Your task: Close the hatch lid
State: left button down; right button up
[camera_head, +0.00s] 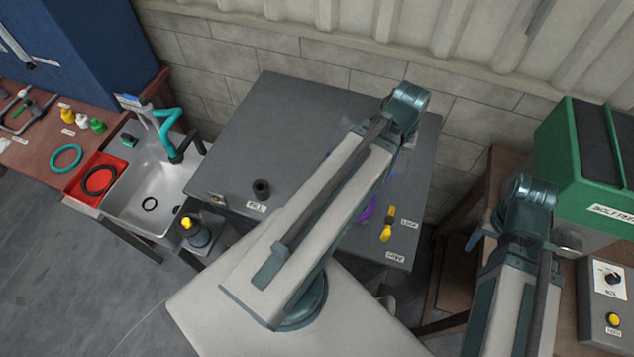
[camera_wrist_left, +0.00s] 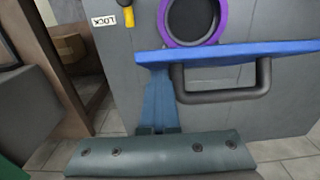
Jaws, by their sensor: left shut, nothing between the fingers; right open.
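In the left wrist view the blue hatch lid (camera_wrist_left: 225,50) stands open, seen nearly edge-on, with a dark bar handle (camera_wrist_left: 222,96). Behind it a purple ring (camera_wrist_left: 166,38) frames the dark hatch opening in the grey cabinet top. My left gripper (camera_wrist_left: 154,70) is shut and empty, its blue fingers reaching to the lid's left end; I cannot tell whether they touch it. In the head view my left arm covers most of the hatch, and only a bit of the purple ring (camera_head: 367,210) shows. My right gripper (camera_head: 476,244) is open, mostly hidden by its arm, away from the hatch.
A yellow lock knob (camera_head: 388,230) sits beside the hatch on the grey cabinet (camera_head: 285,125). A black filler neck (camera_head: 261,190) stands at its left. A sink (camera_head: 150,190) is farther left. A green case (camera_head: 585,160) and a switch box (camera_head: 605,290) are at right.

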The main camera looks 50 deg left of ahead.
pick_arm(q)
jog(key=shift+s+a+r, duration=0.1)
jog(key=shift+a+r, duration=0.05)
jog(key=shift+r, duration=0.05)
jog(key=shift+a+r+p, duration=0.1)
jog(key=shift+r+p, duration=0.1)
jog(key=shift+p, duration=0.25)
notch_tip(320, 180, up, 6)
jog(key=p, duration=0.6)
jog(key=shift+w, duration=0.2)
dwell(0.4)
